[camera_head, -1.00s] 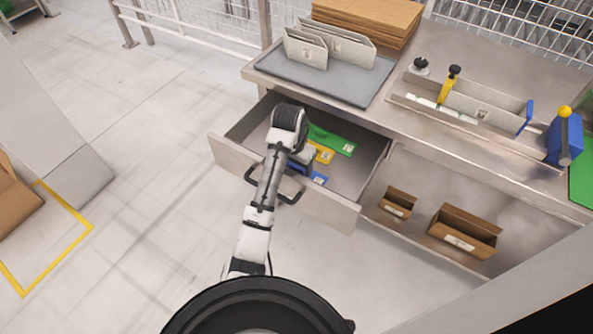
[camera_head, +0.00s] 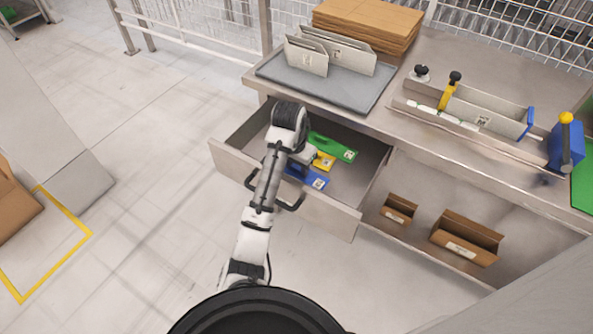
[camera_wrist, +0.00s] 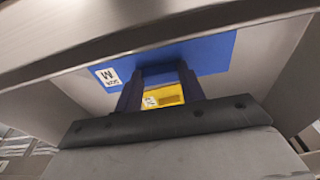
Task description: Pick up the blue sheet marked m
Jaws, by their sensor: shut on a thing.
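The blue sheet (camera_wrist: 207,52) has a white label with "M" at its left end in the wrist view. My gripper (camera_wrist: 160,72) is shut on it, with one dark finger on each side of a gap. In the head view the blue sheet (camera_head: 308,177) shows at the open drawer's (camera_head: 330,212) front part, partly covered by my arm. The fingertips are hidden there. How far the sheet is off the drawer floor is hard to tell.
A yellow sheet (camera_head: 323,161) and a green sheet (camera_head: 333,147) lie behind the blue one in the drawer. The drawer's right side is bare. The worktop above holds a grey tray (camera_head: 335,93) with upright panels. Cardboard boxes (camera_head: 466,238) stand on the lower shelf.

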